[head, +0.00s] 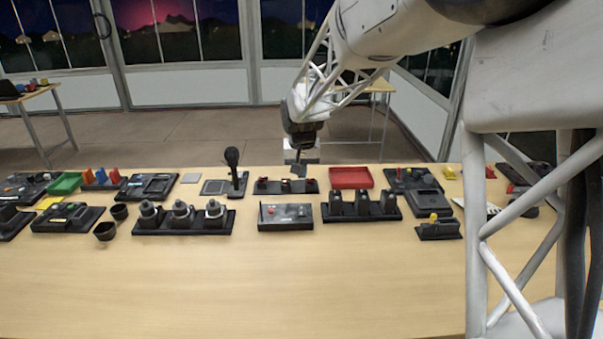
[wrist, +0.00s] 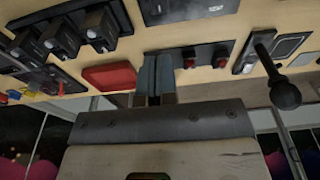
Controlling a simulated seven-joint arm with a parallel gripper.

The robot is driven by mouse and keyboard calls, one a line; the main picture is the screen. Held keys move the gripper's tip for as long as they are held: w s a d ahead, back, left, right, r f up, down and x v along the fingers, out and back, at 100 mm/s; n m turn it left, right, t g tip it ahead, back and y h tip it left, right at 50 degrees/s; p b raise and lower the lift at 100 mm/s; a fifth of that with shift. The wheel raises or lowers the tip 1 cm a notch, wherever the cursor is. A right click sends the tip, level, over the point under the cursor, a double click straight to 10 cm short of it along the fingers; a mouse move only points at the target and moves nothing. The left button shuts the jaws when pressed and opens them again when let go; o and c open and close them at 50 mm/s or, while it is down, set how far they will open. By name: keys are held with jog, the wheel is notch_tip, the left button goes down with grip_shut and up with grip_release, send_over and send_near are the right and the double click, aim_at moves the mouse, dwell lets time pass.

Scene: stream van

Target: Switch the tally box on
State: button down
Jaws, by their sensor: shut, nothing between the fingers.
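No label naming the tally box is legible. A low black panel with small red switches (head: 270,187) lies at the back middle of the table, and it is the switch panel nearest my gripper. In the wrist view the same panel (wrist: 207,55) shows two red switches; its left end is hidden behind my fingers. My gripper (head: 299,158) is shut and empty, pointing down above the right end of this panel in the head view. Its fingers also show in the wrist view (wrist: 156,62). Whether they touch a switch, and how each switch is set, I cannot tell.
The table's front is clear.

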aim_at(301, 207)
jog(key=f, duration=0.4)
jog(key=w+f, duration=0.1)
jog(key=f, duration=0.7)
jog(key=shift+w+f, duration=0.2)
jog(key=shift+w, duration=0.15)
jog(key=shift+f, duration=0.1)
